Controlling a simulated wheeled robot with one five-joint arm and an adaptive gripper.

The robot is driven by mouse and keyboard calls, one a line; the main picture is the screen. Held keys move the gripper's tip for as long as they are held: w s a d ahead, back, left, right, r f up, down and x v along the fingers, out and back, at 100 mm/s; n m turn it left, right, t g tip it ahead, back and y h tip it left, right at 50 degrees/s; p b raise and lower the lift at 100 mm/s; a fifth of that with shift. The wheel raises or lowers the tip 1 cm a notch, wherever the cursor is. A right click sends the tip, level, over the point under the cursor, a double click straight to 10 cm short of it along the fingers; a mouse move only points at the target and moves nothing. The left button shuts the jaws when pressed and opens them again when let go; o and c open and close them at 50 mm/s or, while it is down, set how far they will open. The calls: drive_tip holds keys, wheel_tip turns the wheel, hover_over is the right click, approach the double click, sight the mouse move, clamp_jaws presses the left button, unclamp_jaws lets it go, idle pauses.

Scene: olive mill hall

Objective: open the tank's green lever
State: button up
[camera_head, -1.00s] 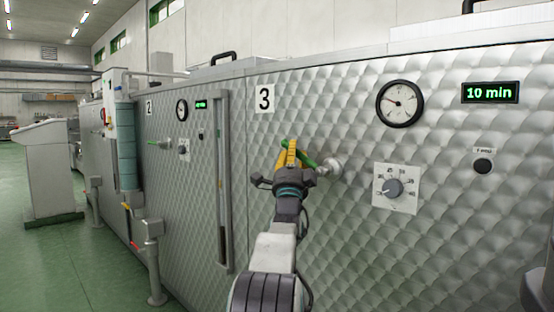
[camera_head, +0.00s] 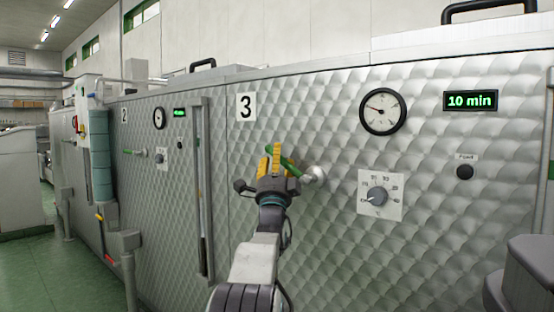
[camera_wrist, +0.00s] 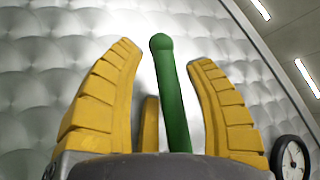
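The green lever (camera_head: 284,162) sticks out from a round metal valve fitting (camera_head: 315,177) on the quilted metal front of tank 3 (camera_head: 340,240). It slants up to the left from the fitting. My gripper (camera_head: 270,160) is at the lever, with its yellow fingers spread. In the wrist view the lever (camera_wrist: 171,90) rises between the open yellow fingers (camera_wrist: 165,85), with gaps on both sides. Its rounded tip stands slightly above the fingertips. I cannot tell whether any finger touches it.
Tank 3 carries a gauge (camera_head: 383,111), a dial (camera_head: 377,196), a green display (camera_head: 470,100) and a black button (camera_head: 465,172). Tank 2, with its own green lever (camera_head: 128,151), stands to the left. A vertical metal bar (camera_head: 204,190) is between them. Green floor (camera_head: 80,280) is free at lower left.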

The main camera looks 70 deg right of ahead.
drive_tip(key=shift+o, duration=0.2)
drive_tip(key=shift+a, duration=0.1)
drive_tip(key=v, duration=1.1)
drive_tip(key=shift+a+f, duration=0.25)
drive_tip(key=shift+f, duration=0.05)
drive_tip(key=shift+o, duration=0.3)
drive_tip(key=shift+s, duration=0.1)
